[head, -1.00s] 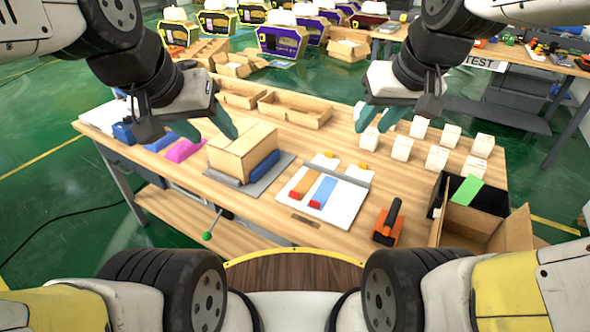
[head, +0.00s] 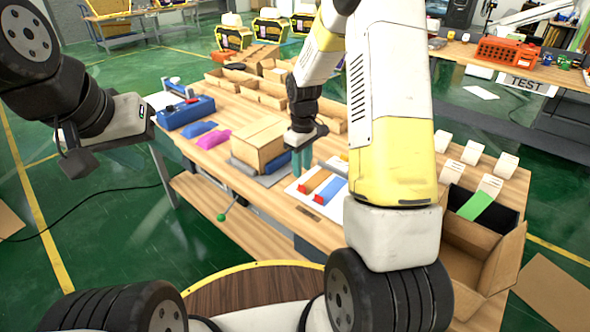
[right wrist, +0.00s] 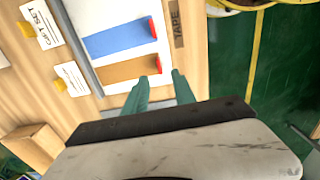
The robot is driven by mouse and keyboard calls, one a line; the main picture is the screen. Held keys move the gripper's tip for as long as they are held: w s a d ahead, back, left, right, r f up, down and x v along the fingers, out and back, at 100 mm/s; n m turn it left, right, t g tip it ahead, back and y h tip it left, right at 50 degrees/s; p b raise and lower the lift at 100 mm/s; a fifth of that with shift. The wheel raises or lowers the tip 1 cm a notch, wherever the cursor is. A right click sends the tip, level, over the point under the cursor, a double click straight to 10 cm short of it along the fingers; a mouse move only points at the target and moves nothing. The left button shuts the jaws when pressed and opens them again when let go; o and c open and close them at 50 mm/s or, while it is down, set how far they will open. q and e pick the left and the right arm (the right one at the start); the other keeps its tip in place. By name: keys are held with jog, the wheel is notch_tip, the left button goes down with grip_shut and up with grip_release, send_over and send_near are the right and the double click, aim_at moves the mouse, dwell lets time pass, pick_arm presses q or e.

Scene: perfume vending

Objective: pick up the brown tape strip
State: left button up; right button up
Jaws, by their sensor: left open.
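The brown tape strip (head: 316,180) with a red end lies on a white board beside a blue strip (head: 328,189). In the right wrist view the brown strip (right wrist: 128,70) lies flat just ahead of my fingers. My right gripper (right wrist: 160,76) has its two teal fingers apart and nothing between them. Its fingertips are close to the strip's red end; contact is not clear. In the head view my right gripper (head: 302,162) points down by the board's left side. My left gripper (head: 132,118) is off to the left, away from the table top, its fingers mostly hidden.
A cardboard box (head: 258,143) on a grey mat stands left of the board. My right forearm hides part of the table. An open carton (head: 470,258) is at the right. White boxes (head: 475,151), a pink piece (head: 213,138) and a blue case (head: 186,113) are also on the table.

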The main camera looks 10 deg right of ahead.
notch_tip(320, 180, down, 7)
jog(key=shift+w+d+f, duration=0.1)
jog(key=shift+f, duration=0.05)
jog(key=shift+c, duration=0.4)
grip_shut()
